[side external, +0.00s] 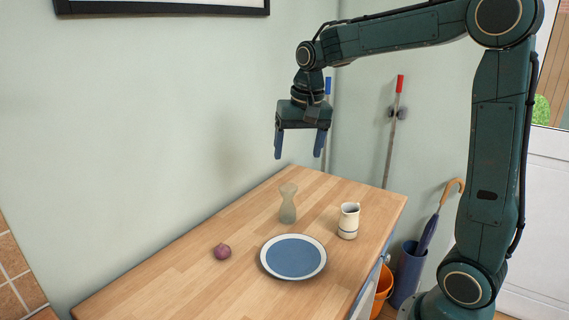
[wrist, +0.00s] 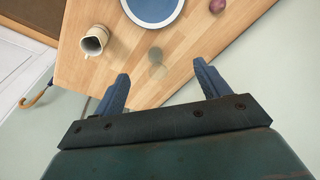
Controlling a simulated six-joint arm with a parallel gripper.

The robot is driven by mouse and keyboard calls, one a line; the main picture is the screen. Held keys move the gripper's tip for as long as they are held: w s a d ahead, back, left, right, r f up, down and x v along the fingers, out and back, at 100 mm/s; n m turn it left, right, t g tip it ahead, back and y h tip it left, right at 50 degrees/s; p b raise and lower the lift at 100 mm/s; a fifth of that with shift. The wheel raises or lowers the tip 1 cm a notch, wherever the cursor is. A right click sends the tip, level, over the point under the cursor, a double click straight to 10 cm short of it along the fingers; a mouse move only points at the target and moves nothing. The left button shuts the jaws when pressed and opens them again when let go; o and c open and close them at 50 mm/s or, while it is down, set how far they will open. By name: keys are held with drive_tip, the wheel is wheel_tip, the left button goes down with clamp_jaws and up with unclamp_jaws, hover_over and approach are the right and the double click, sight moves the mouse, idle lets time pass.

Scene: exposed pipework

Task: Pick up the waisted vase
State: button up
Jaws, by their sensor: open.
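The waisted vase (side external: 288,203) is a slim, greenish-grey, see-through vessel, narrow in the middle. It stands upright on the wooden worktop behind the plate. In the wrist view the vase (wrist: 156,60) is seen from above, beyond the fingertips and between their lines. My gripper (side external: 299,156) is open and empty, with its fingers pointing down, well above the worktop and the vase. In the wrist view my gripper (wrist: 160,78) shows its two blue fingers spread wide.
A blue plate with a pale rim (side external: 293,257) lies in front of the vase. A white jug (side external: 348,221) stands to its right and a purple onion (side external: 222,251) lies to its left. The wooden worktop (side external: 160,285) is bare at the left. A wall runs behind it.

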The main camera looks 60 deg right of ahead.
sight(288, 201)
drive_tip(key=w+d+f+m+g, duration=0.2)
drive_tip(key=w+d+f+m, duration=0.2)
drive_tip(key=w+d+f, duration=0.4)
drive_tip(key=shift+w+d+f, duration=0.3)
drive_tip(key=shift+d+f, duration=0.05)
drive_tip(key=shift+d, duration=0.2)
drive_tip(key=shift+f, duration=0.1)
drive_tip(key=shift+f, duration=4.15)
drive_tip(key=shift+f, duration=2.65)
